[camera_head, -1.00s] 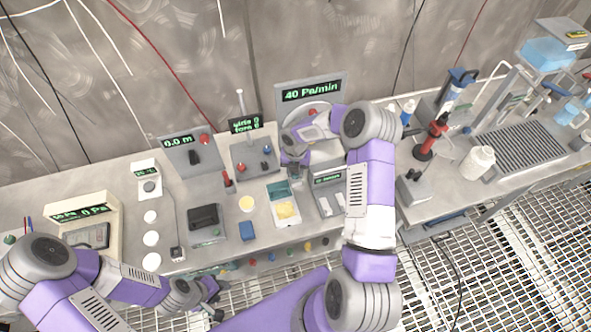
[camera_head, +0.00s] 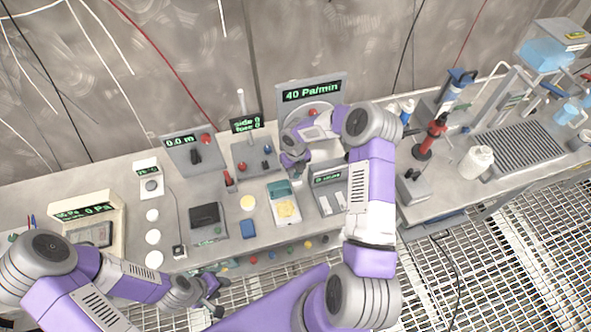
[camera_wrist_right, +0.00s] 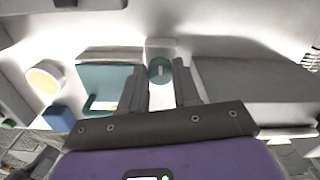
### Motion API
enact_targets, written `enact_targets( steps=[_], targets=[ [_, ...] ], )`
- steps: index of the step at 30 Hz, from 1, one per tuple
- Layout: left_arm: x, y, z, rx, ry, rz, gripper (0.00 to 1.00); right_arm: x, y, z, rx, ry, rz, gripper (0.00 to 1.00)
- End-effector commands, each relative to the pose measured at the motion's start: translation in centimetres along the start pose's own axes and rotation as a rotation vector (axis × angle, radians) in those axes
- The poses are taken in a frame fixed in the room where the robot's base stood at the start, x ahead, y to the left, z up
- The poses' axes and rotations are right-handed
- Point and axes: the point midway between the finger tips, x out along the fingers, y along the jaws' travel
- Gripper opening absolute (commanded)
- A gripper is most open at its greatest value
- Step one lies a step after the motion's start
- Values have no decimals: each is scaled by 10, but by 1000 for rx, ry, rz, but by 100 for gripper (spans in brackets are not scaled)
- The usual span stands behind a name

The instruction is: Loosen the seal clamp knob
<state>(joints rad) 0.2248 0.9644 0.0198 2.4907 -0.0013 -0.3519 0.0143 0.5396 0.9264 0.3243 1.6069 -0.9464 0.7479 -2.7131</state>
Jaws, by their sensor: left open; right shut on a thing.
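A round teal knob (camera_wrist_right: 160,70) with a pale mark on its face, which I take for the seal clamp knob, sits between my right gripper's fingertips in the right wrist view. My right gripper (camera_wrist_right: 160,84) is shut on it. In the head view my right gripper (camera_head: 292,168) is below the round fitting (camera_head: 318,112) of the "40 Pa/min" panel (camera_head: 312,92), and the wrist hides the knob. My left gripper (camera_head: 218,297) is open and empty, low at the bench's front edge, away from the knob.
A joystick box (camera_head: 254,155) stands to the left.

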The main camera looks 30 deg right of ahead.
Motion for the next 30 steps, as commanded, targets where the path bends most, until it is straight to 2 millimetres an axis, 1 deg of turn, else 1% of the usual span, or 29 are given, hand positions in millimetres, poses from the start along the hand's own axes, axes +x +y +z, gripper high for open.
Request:
enact_targets(
  steps=[12, 13, 17, 18, 26, 29, 30],
  targets=[
    [0, 0, 0, 0, 0, 0, 43, -1, -1, 1, -9, -4, -2, 1],
    [0, 0, 0, 0, 0, 0, 43, -1, -1, 1, -9, -4, -2, 34],
    [0, 0, 0, 0, 0, 0, 43, -1, 0, 1, -8, -3, -1, 54],
    [0, 0, 0, 0, 0, 0, 43, -1, 0, 1, -8, -3, -1, 57],
    [0, 0, 0, 0, 0, 0, 43, -1, 0, 0, -7, -1, -1, 57],
    [0, 0, 0, 0, 0, 0, 43, -9, 0, 1, -7, -2, -1, 57],
    [-1, 0, 0, 0, 0, 0, 43, -14, 0, 1, -7, -3, -1, 57]
  ],
)
